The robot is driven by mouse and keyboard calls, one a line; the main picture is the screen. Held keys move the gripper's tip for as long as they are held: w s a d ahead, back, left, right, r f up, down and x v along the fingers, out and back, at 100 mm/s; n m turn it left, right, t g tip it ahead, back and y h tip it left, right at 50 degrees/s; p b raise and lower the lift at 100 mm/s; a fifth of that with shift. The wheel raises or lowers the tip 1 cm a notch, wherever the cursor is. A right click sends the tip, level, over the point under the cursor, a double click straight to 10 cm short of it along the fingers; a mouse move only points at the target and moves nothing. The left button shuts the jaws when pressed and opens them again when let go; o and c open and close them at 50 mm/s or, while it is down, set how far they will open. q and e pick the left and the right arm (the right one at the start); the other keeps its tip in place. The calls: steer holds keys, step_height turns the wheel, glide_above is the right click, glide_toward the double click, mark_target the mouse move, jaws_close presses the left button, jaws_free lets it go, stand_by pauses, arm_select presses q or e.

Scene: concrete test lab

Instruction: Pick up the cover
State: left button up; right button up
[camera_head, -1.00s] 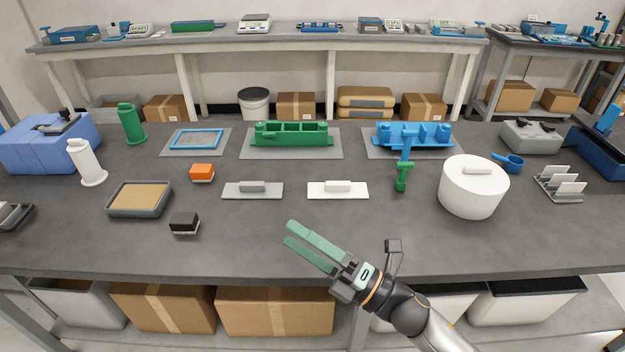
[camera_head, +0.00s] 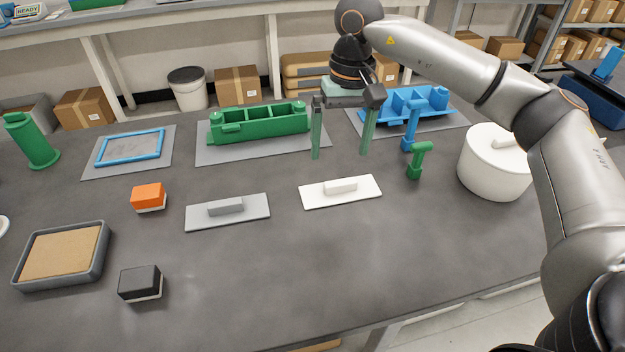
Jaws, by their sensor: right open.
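A flat white plate with a block handle (camera_head: 322,197) lies on the dark table; it looks like a cover. A similar grey plate with a handle (camera_head: 245,218) lies to its left. A round white pot (camera_head: 492,170) with a handled lid stands at the right. My right gripper (camera_head: 341,154) is open and empty, fingers pointing down. In the picture its fingertips are just above and behind the white plate, on either side of its handle, not touching it. The pot is partly hidden by my right arm. My left gripper is out of view.
A green fixture (camera_head: 258,124) and a blue fixture (camera_head: 437,108) sit on grey mats behind the plates. A green T-shaped piece (camera_head: 418,162) stands between the white plate and the pot. Orange (camera_head: 148,197) and black (camera_head: 140,283) blocks lie left. The table's front is clear.

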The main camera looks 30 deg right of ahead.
steer(key=d, duration=0.2)
glide_above(341, 182)
steer(key=shift+h, duration=0.4)
steer(key=f, duration=0.5)
steer(key=shift+s+d, duration=0.15)
steer(key=shift+s, duration=0.25)
steer(key=shift+w+f, duration=0.25)
steer(key=shift+f, duration=1.35)
steer(key=shift+w+f, duration=0.2)
steer(key=shift+f, duration=1.4)
steer(key=c, duration=1.2)
steer(key=shift+o, duration=0.2)
steer(key=shift+r, duration=0.15)
